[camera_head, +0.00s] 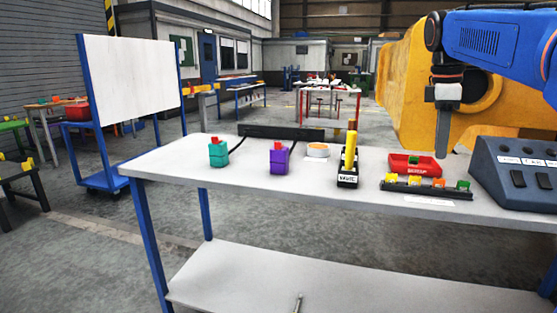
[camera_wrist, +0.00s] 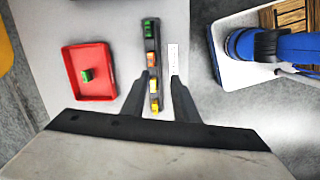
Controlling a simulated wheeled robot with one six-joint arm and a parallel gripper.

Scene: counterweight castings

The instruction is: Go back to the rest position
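My gripper (camera_head: 442,152) hangs fingers down above the right part of the workbench (camera_head: 230,170), clear of the things on it. In the wrist view my gripper (camera_wrist: 161,80) has its two fingers spread apart, with nothing held between them. Below and between the fingers is a black rack (camera_head: 400,187) with several yellow, orange and green pieces in a row; it also shows in the wrist view (camera_wrist: 154,75). A red tray (camera_head: 428,168) with a green piece (camera_wrist: 87,75) in it lies beside the rack.
A sloped control box (camera_head: 490,160) stands at the bench's right end. A large yellow casting (camera_head: 410,80) is behind.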

